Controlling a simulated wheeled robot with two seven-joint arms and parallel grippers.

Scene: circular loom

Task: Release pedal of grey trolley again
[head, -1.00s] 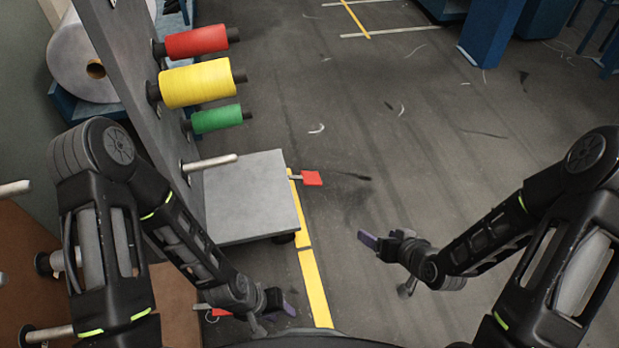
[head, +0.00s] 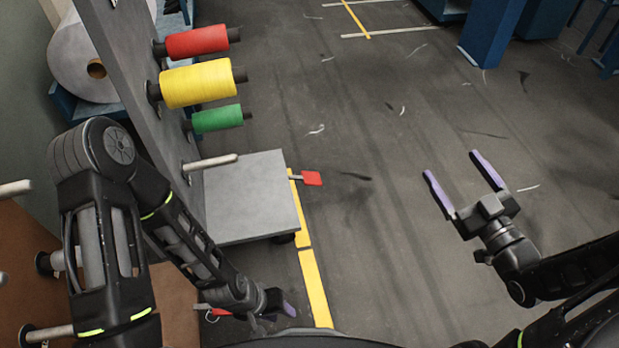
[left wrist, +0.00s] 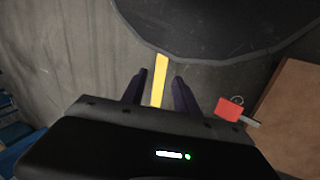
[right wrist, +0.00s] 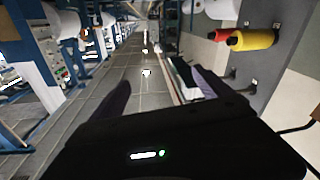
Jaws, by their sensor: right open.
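My right gripper (head: 452,165) is open and empty over bare floor, well to the right of the pedal. It also shows open in the right wrist view (right wrist: 165,88). My left gripper (head: 282,300) is low near the front of my base, below the grey trolley. In the left wrist view (left wrist: 157,85) its fingers are apart with nothing between them.
The pegs hold a red spool (head: 197,42), a yellow spool (head: 196,83) and a green spool (head: 217,119). A brown trolley (head: 172,290) stands at the lower left, with another red pedal (left wrist: 229,108) beside it.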

